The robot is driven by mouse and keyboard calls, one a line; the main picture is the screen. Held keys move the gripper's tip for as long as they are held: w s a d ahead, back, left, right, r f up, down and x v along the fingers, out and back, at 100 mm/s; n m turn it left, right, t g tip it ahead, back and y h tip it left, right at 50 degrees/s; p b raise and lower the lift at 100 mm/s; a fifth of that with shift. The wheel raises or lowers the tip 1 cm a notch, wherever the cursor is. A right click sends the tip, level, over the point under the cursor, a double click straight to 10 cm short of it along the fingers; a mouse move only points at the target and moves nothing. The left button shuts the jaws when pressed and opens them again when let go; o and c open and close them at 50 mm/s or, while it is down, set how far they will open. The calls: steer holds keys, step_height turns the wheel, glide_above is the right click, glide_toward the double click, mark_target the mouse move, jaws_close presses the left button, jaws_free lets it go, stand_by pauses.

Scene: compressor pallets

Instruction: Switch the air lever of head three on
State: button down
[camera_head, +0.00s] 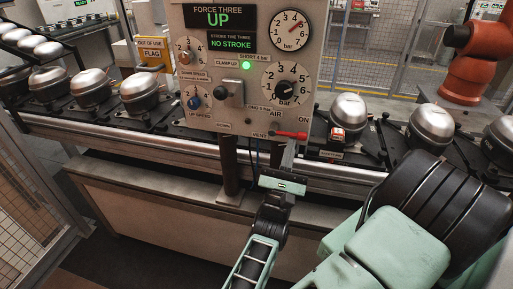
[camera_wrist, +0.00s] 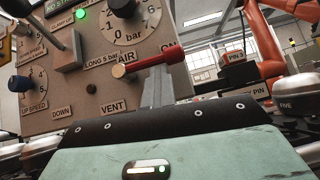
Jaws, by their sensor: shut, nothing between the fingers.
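The red air lever (camera_head: 290,135) is low on the right of the grey control panel (camera_head: 217,106). It points right, nearly level, with its end just below the ON label (camera_head: 303,119); the VENT label (camera_head: 260,134) is by its pivot. In the wrist view the lever (camera_wrist: 158,60) runs right and slightly up from a brass pivot. My gripper (camera_head: 289,147) is shut and empty, its fingertips just under the lever's middle. In the wrist view my gripper's fingers (camera_wrist: 157,88) rise to the lever's underside; I cannot tell whether they touch.
A row of silver compressors on black pallets stands along the rail on both sides, including one (camera_head: 348,112) just right of the panel. An orange robot arm (camera_head: 470,60) is at the back right. A green lamp (camera_head: 246,65) is lit on the panel.

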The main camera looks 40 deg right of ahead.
steer(key=shift+s, duration=0.1)
steer(key=d+f+b+v, duration=0.2)
steer(key=b+v, duration=0.4)
steer(key=v, duration=0.6)
steer(key=shift+w+a+f, duration=0.2)
steer(key=shift+a+f, duration=0.05)
steer(key=shift+f, duration=0.1)
